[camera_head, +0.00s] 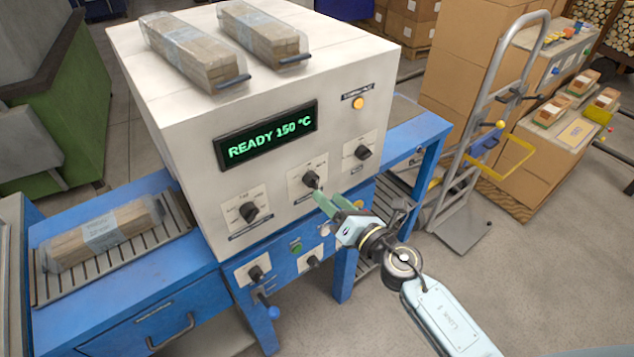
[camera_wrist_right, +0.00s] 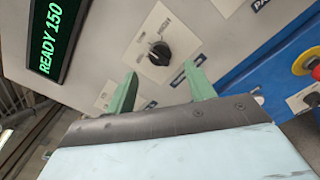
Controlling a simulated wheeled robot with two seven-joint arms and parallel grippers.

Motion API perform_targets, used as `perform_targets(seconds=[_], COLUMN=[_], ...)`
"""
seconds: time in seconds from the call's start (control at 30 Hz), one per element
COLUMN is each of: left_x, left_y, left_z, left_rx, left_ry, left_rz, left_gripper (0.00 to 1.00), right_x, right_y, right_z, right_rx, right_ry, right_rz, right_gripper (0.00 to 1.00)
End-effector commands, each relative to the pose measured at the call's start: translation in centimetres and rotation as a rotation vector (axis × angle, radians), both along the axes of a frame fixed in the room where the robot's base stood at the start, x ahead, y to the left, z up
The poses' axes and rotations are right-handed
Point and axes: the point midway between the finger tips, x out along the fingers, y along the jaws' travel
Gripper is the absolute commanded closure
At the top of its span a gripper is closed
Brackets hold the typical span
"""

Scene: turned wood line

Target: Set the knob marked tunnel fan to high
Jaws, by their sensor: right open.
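A black knob (camera_head: 311,179) sits on a white plate in the middle of the white machine's front. It also shows in the right wrist view (camera_wrist_right: 160,53), with small lettering beside it that looks like HIGH. Its name label is too small to read, so I cannot tell whether it is the tunnel fan knob. Similar knobs sit to its left (camera_head: 249,212) and right (camera_head: 362,153). My right gripper (camera_head: 328,196) is open just in front of the middle knob. In the wrist view the knob lies beyond the gap between the green fingers (camera_wrist_right: 162,70). My left gripper is out of view.
The display (camera_head: 267,134) reads READY 150 °C. Lower knobs (camera_head: 257,273) (camera_head: 313,262) and a green button (camera_head: 296,247) are on the blue panel. Wrapped packs (camera_head: 190,50) lie on top, another (camera_head: 100,238) on the left rollers. A hand truck (camera_head: 480,140) stands right.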

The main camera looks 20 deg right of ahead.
Motion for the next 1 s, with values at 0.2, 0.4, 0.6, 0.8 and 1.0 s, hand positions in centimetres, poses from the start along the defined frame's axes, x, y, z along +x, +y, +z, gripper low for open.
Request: perform_targets(seconds=[0.2,0.4,0.6,0.8,1.0], left_x=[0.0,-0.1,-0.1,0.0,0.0], left_y=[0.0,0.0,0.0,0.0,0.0], left_z=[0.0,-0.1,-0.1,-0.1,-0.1], left_rx=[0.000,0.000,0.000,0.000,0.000], left_ry=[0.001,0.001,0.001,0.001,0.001], left_rz=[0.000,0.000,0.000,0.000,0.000], left_gripper=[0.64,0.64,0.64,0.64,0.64], right_x=[3.7,5.2,5.4,5.4,5.4], right_y=[1.3,1.9,2.0,2.0,1.9], right_z=[0.0,-0.1,-0.1,-0.1,-0.1], right_rx=[0.002,0.000,0.000,0.001,0.001], right_ry=[-0.001,0.001,0.002,0.001,0.001], right_rz=[-0.001,-0.001,0.000,-0.001,-0.001], right_gripper=[0.46,0.46,0.46,0.57,0.83])
